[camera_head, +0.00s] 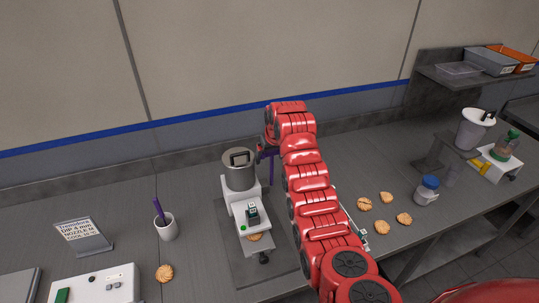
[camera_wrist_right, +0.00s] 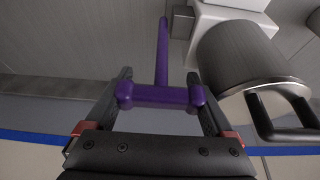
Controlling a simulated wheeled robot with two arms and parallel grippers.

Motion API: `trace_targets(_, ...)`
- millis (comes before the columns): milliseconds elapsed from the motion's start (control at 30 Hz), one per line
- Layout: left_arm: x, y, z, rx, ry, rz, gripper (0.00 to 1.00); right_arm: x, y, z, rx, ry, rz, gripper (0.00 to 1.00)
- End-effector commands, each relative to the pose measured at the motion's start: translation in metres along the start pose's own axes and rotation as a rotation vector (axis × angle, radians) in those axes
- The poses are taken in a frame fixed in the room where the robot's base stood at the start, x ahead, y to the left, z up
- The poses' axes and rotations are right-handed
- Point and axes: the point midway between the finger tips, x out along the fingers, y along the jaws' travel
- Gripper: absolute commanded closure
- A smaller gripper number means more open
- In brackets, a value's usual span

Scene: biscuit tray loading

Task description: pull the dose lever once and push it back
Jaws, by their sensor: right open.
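The dosing machine has a steel pot (camera_head: 238,176) with a handle on top and a white body (camera_head: 243,213). It stands on a dark base plate (camera_head: 224,255). Its purple dose lever (camera_head: 271,168) stands at the right of the pot, partly hidden by my right arm. In the right wrist view the lever's crossbar (camera_wrist_right: 160,96) lies between the fingers of my right gripper (camera_wrist_right: 159,103), with a purple rod running up from it. The fingers are open on either side of the crossbar; I cannot tell whether they touch it. My left gripper is not in view.
A biscuit (camera_head: 255,237) sits under the machine's front. Several loose biscuits (camera_head: 382,227) lie right of my arm, near a blue-lidded jar (camera_head: 427,189). A pen cup (camera_head: 167,229) and a sign (camera_head: 82,234) stand left. A shelf (camera_head: 450,75) holds trays.

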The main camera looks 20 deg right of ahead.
Motion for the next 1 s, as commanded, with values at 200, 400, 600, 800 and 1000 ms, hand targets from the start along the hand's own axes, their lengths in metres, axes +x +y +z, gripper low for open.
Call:
trace_targets(200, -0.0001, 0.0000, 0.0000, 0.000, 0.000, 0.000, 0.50, -0.0002, -0.0002, 0.0000, 0.000, -0.001, 0.000, 0.29)
trace_targets(400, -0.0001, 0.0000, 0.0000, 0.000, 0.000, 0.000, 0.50, -0.0001, -0.0001, 0.0001, 0.000, -0.001, 0.000, 0.65)
trace_targets(600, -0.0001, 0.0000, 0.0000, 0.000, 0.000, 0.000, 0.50, -0.0001, -0.0002, 0.0002, 0.000, -0.001, 0.000, 1.00)
trace_targets(800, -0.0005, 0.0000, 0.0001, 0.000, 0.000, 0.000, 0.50, 0.0002, -0.0002, 0.0002, 0.000, -0.001, 0.000, 1.00)
trace_targets(1000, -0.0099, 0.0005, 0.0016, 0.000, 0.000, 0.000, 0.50, 0.0050, 0.0002, -0.0043, 0.000, 0.026, 0.000, 1.00)
